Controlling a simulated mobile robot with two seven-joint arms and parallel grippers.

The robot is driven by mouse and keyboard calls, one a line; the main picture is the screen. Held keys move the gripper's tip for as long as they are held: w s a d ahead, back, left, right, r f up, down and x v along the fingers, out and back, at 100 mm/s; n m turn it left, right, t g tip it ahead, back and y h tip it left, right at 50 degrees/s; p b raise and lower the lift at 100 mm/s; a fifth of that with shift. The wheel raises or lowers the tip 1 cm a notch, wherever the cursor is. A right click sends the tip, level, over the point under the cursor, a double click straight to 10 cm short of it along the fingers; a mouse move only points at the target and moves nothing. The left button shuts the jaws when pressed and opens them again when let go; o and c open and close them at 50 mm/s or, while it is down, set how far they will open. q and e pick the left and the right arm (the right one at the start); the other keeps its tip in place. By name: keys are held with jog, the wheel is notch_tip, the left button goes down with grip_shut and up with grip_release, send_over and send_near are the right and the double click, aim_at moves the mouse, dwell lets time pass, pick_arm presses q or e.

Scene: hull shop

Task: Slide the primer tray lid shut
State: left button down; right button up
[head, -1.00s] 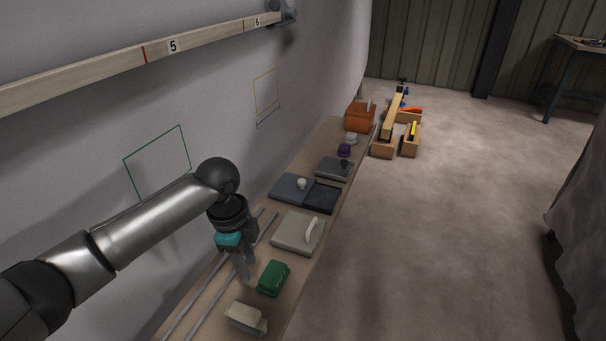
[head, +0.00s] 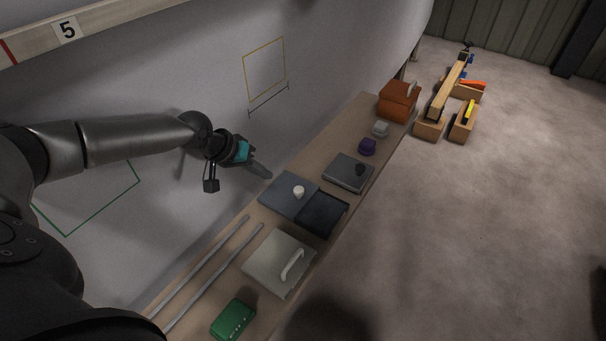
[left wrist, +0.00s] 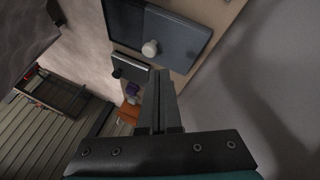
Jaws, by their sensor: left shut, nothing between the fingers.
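The primer tray appears to be the dark open tray (head: 322,214) on the bench. Its blue-grey lid (head: 281,187), with a white knob (head: 298,191), is slid toward the wall, leaving the near-right part uncovered. In the left wrist view the lid (left wrist: 182,38), the knob (left wrist: 150,49) and the dark tray (left wrist: 123,20) show at the top. My left gripper (head: 264,173) is shut and empty, above the bench's wall side, just left of the lid and apart from the knob. Its fingers (left wrist: 159,88) show together in the left wrist view. My right gripper is not in view.
A pale box with a white handle (head: 279,263), two rails (head: 212,275) and a green block (head: 233,319) lie nearer. Beyond are a grey box with a black knob (head: 347,172), a purple block (head: 367,147) and an orange box (head: 398,102).

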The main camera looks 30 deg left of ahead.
aim_at(285, 198)
pick_arm(q)
jog(key=b+x, duration=0.1)
jog(key=x, duration=0.2)
jog(key=shift+w+d+f+b, duration=0.1)
jog(key=shift+f+b, duration=0.25)
jog(key=shift+b, duration=0.05)
jog(key=shift+b+x, duration=0.5)
jog(key=shift+x, duration=0.65)
jog(key=shift+b+x, duration=0.65)
jog(key=shift+x, duration=0.65)
jog(key=shift+w+d+f, duration=0.2)
jog(key=shift+w+f, duration=0.15)
jog(key=shift+f, duration=0.1)
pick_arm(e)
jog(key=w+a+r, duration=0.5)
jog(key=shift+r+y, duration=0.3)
pick_arm(q)
jog(key=shift+d, duration=0.1)
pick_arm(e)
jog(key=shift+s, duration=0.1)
